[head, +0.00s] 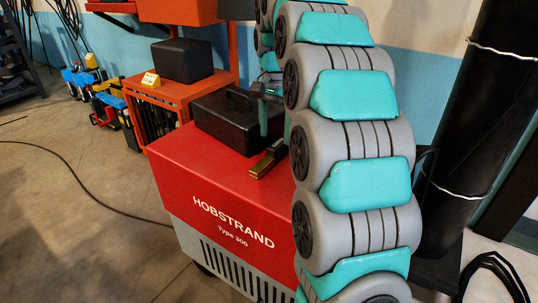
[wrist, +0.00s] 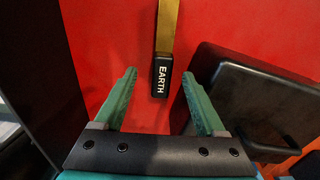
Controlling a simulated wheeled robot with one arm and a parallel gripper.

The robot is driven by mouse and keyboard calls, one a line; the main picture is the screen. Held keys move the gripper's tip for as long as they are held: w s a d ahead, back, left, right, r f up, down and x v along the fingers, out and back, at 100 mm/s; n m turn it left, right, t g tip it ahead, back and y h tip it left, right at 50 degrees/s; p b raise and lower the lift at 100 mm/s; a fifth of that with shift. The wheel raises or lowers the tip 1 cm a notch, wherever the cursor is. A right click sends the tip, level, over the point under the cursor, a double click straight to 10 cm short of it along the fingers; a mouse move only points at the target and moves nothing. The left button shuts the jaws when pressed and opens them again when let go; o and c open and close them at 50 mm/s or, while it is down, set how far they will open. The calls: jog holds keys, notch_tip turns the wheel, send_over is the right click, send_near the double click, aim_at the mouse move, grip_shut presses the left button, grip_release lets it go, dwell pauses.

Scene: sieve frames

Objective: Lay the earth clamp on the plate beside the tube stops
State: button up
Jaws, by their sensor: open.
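The earth clamp (head: 267,159) lies on the red top of the machine marked HOBSTRAND; it is brass-coloured with a dark end. In the wrist view the clamp's black handle (wrist: 160,77), lettered EARTH, lies between and beyond my fingers, with its brass part pointing up the picture. My gripper (wrist: 160,75) is open and empty, its two green fingers on either side of the handle and apart from it. In the head view my arm hides part of the scene around the gripper. I cannot make out the plate or the tube stops in either view.
A black lidded case (head: 228,123) stands on the red machine (head: 190,166) close to the clamp; it also shows right of my fingers in the wrist view (wrist: 265,95). An orange cart (head: 174,92) with a black box stands behind. The floor at left is mostly clear, with a cable.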

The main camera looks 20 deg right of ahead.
aim_at(273, 146)
jog(key=shift+w+a+f+p, duration=0.1)
jog(key=shift+f+p, duration=0.05)
jog(key=shift+f, duration=1.45)
jog(key=shift+a+f+p, duration=0.1)
jog(key=shift+f+p, duration=0.05)
jog(key=shift+f, duration=1.4)
jog(key=shift+c, duration=0.2)
grip_shut()
